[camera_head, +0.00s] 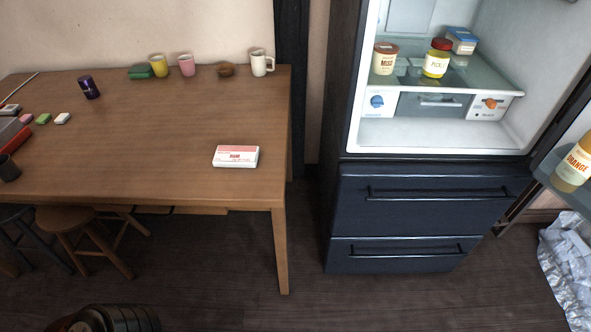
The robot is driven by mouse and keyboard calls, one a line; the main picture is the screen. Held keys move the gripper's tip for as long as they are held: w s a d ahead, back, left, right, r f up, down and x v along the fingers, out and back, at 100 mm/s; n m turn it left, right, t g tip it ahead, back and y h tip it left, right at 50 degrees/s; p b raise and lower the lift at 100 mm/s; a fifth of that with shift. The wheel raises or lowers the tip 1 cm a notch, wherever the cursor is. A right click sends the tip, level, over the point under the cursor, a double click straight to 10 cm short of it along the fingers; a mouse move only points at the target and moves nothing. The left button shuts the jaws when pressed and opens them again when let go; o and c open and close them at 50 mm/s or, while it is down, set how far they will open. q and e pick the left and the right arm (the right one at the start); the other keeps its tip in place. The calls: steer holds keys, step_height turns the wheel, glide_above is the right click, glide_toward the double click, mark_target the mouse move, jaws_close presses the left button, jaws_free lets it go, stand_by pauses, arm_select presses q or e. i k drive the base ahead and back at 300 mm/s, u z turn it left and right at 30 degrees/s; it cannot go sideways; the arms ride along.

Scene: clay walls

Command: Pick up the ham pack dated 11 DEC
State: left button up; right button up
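One ham pack (236,156) lies flat on the wooden table (160,135), near its right front corner. It is white with a pink band and red lettering that reads HAM. Its date is too small to read. No other ham pack can be made out. Neither of my grippers is in the head view.
An open dark fridge (430,208) at right holds a miso tub (386,60), a pickle jar (436,62) and a blue box (462,40). An orange bottle (574,165) is in its door. Cups line the table's back; stools (85,240) stand below. Table around the pack is clear.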

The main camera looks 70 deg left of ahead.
mark_target(225, 156)
steer(key=z, duration=0.35)
steer(key=i, duration=1.6)
steer(key=u, duration=4.2)
